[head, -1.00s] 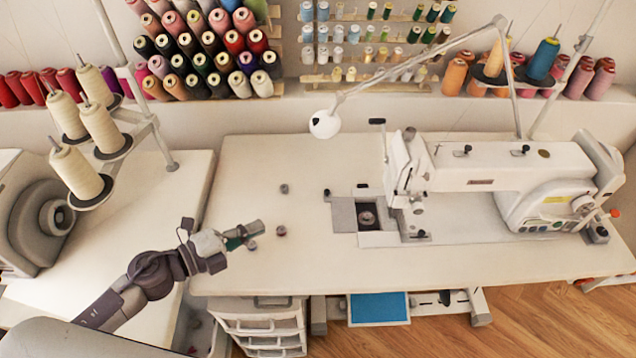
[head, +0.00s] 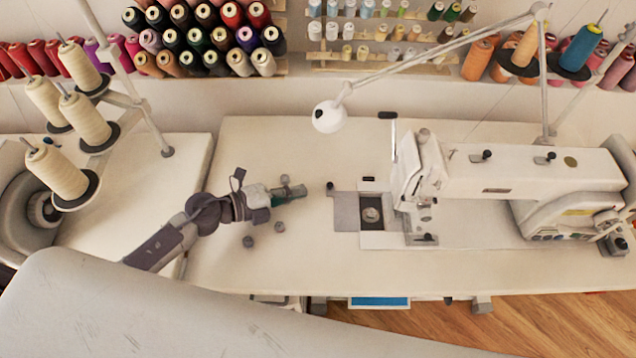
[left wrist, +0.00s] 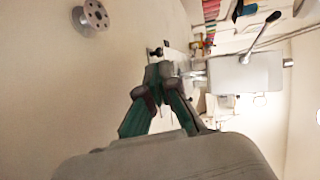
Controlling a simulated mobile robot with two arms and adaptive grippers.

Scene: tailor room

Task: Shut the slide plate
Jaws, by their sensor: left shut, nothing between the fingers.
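The grey slide plate (head: 346,212) lies flat in the sewing machine bed, slid to the left. Beside it on the right, the dark opening (head: 371,201) is uncovered, with a round metal bobbin part (head: 371,215) inside. My left gripper (head: 304,190) is shut and empty. It is over the white table, left of the slide plate and apart from it. In the left wrist view, its green-sided fingers (left wrist: 158,72) meet at the tips, pointing towards the machine. My right gripper is not in view.
The white sewing machine (head: 535,172) stands right of the opening. Loose bobbins (head: 248,241) lie on the table (head: 300,265) near my left gripper; one shows in the left wrist view (left wrist: 90,17). A lamp (head: 328,117) hangs above. Thread cones (head: 58,170) stand at left.

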